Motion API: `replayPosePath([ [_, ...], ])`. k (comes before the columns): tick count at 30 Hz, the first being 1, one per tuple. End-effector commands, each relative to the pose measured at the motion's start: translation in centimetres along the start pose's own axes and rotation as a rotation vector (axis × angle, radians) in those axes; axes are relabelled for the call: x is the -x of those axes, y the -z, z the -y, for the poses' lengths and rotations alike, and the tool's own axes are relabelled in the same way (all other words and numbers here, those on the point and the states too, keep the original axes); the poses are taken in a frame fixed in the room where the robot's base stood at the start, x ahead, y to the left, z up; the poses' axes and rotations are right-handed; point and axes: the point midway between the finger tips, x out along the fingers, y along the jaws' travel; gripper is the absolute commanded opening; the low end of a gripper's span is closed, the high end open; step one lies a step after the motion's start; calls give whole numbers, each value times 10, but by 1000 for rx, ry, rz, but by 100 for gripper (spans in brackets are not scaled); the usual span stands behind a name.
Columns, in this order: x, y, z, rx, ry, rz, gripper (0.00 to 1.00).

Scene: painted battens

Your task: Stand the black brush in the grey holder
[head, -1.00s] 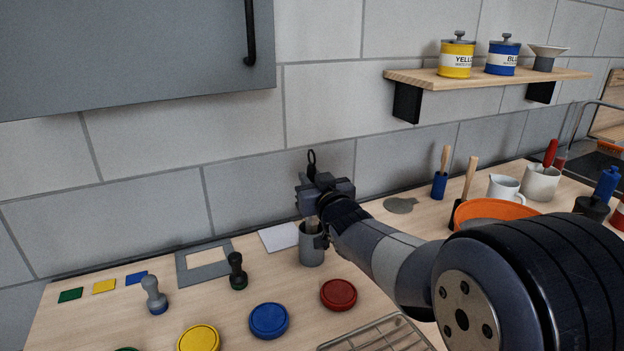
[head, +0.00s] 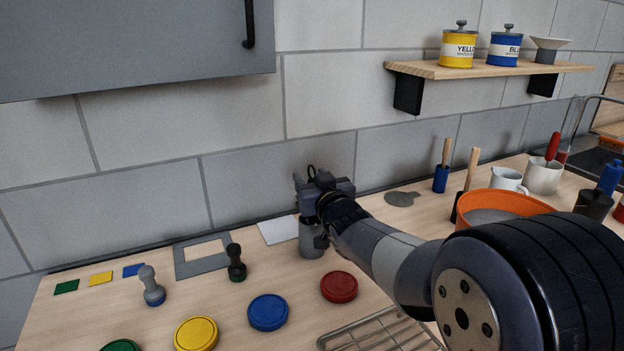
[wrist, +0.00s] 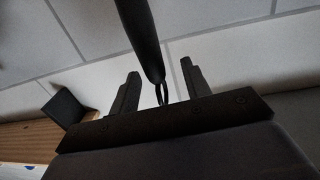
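The black brush's hanging loop (head: 311,170) shows just above my gripper (head: 318,190) in the head view. The wrist view shows its black handle (wrist: 143,40) passing between my fingers, with a gap on both sides. My gripper (wrist: 160,92) is open there. The grey holder (head: 311,243) stands on the counter directly under my gripper. The brush's lower part is hidden by my gripper and the holder's wall; it appears upright and inside the holder.
A white card (head: 278,230) and a grey frame (head: 203,257) lie left of the holder. A dark stamp (head: 236,262) and a red lid (head: 339,287) are in front. An orange bowl (head: 505,204) stands to the right. The tiled wall is close behind.

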Motion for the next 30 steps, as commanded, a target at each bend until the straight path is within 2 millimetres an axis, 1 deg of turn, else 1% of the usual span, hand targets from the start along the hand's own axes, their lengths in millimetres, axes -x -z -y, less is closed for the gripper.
replayPosePath([
  [7, 1, 0, 0, 0, 0, 1, 45],
  [11, 9, 0, 0, 1, 0, 0, 45],
  [14, 22, 0, 0, 1, -1, -1, 45],
  [24, 81, 0, 0, 1, -1, -2, 45],
  [30, 102, 0, 0, 0, -1, -1, 45],
])
